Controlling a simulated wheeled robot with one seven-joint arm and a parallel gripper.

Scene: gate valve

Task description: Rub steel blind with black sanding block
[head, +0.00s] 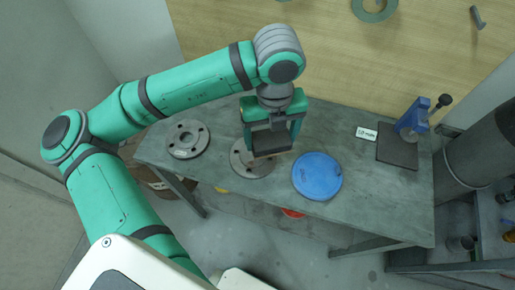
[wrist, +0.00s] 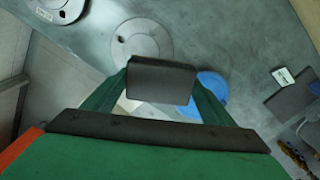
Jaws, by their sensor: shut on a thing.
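My gripper (head: 272,138) is shut on the black sanding block (wrist: 160,80), with a finger at each end of it. The block hangs over the bench just beyond the steel blind's right side in the head view. The steel blind (head: 246,167) is a flat grey disc lying on the bench, partly hidden by my gripper and the block. In the wrist view the steel blind (wrist: 146,36) shows above the block, its lower edge close to or behind it. I cannot tell whether the block touches the blind.
A grey flange with bolt holes (head: 187,139) lies left of the blind. A blue disc (head: 318,177) lies to its right. A small white label (head: 366,133) and a blue tool on a dark plate (head: 398,152) are at the bench's right end. Bare bench lies between blue disc and plate.

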